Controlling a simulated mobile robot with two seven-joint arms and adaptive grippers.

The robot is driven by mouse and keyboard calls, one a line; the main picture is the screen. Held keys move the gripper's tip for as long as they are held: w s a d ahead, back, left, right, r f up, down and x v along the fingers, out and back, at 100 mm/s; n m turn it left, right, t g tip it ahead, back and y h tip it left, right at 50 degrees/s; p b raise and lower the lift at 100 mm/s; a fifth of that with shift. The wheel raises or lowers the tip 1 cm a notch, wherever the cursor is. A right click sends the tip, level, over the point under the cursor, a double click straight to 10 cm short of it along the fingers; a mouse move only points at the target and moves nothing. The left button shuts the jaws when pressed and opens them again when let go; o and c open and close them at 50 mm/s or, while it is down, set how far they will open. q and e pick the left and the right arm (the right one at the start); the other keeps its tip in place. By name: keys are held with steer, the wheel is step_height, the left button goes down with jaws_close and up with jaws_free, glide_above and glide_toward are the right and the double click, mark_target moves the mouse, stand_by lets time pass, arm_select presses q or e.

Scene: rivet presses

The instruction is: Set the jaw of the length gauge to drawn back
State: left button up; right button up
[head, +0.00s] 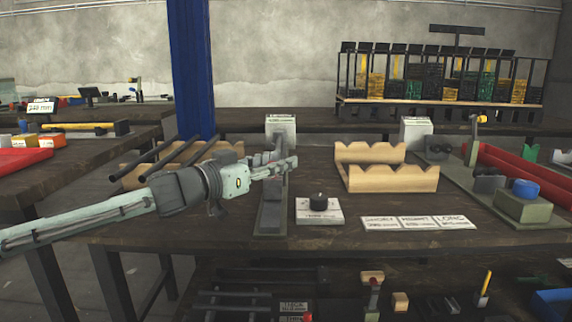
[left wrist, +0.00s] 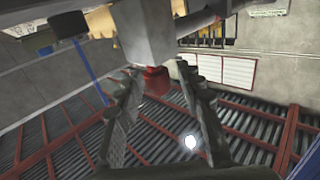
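The length gauge (head: 271,215) looks to be the long, narrow grey device lying front to back on the table, left of centre. My left gripper (head: 283,166) reaches in from the left over its far part and hides some of it, so the jaw's position cannot be told. In the left wrist view a pale grey block (left wrist: 148,38) with a red piece (left wrist: 153,80) under it lies between the tips of my left gripper (left wrist: 160,76). The fingers stand apart; the red piece is close to the left-hand finger, and contact cannot be told. My right gripper is not in view.
A black knob on a pale plate (head: 320,210) stands right of the gauge. Label cards (head: 418,223) lie farther right. Wooden notched racks (head: 392,180) stand behind these, and dark rods (head: 165,155) lie left. A small sign block (head: 281,131) stands behind the gauge.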

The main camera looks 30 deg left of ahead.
arm_select(q)
steer(key=shift+w+r, duration=0.15)
steer(key=shift+w, duration=0.15)
steer(key=shift+x, duration=1.1)
jaws_close()
